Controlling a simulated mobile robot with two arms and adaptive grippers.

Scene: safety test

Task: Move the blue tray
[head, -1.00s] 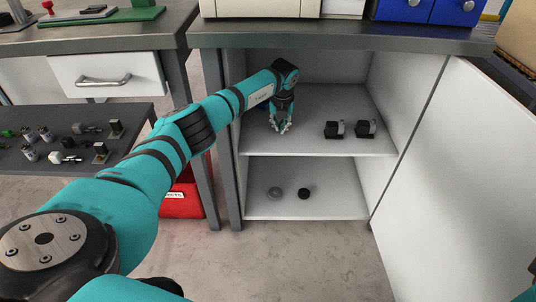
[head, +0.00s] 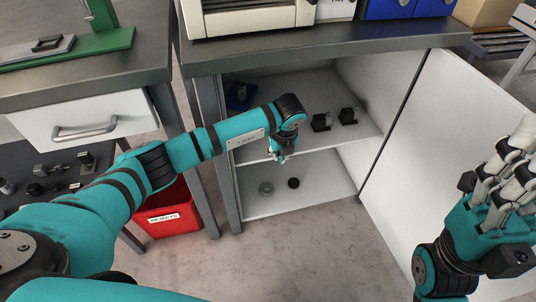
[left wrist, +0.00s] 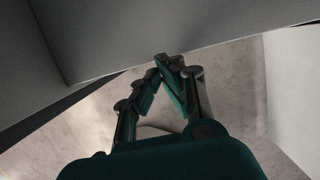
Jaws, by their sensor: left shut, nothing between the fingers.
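A dark blue tray (head: 236,104) lies at the left of the cabinet's upper shelf, with a small black thing in or on it. My left arm partly hides its front. My left gripper (head: 279,158) points down at the front edge of the upper shelf, right of the tray and apart from it. Its fingertips meet, empty, in the left wrist view (left wrist: 166,62). My right gripper (head: 516,165) is at the far right, before the white door. Its fingers show, but I cannot tell how far apart they are.
Two black parts (head: 334,119) stand on the upper shelf (head: 300,88). The white door (head: 445,150) stands open. A red bin (head: 168,212) is left of the cabinet.

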